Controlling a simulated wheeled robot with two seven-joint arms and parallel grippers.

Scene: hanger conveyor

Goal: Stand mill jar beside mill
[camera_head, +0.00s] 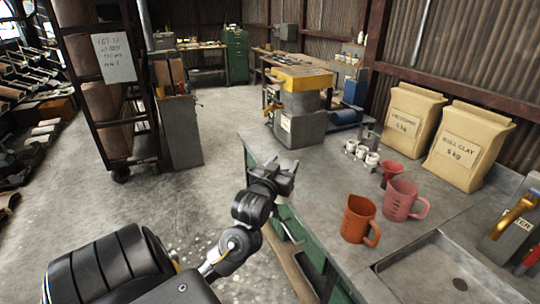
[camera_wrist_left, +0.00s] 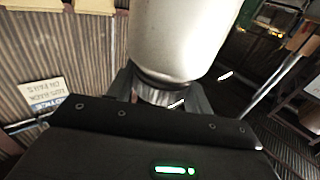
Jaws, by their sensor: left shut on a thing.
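My left gripper (camera_head: 275,178) reaches over the near left edge of the workbench (camera_head: 310,185). In the left wrist view it is shut on a pale, smooth cylindrical thing (camera_wrist_left: 183,38) with a dark band at its gripped end, which looks like the mill jar. Its far end is cut off by the frame, and I cannot make it out in the head view. A grey machine with a yellow top (camera_head: 300,122), which may be the mill, stands at the bench's far end, beyond the gripper. My right gripper is not in view.
Small white cups (camera_head: 362,153), a red funnel (camera_head: 391,174), a pink jug (camera_head: 401,198) and an orange jug (camera_head: 357,220) stand on the bench. Two paper sacks (camera_head: 412,118) (camera_head: 468,146) line the wall. The sink (camera_head: 432,270) is nearest. The bench just right of the gripper is bare.

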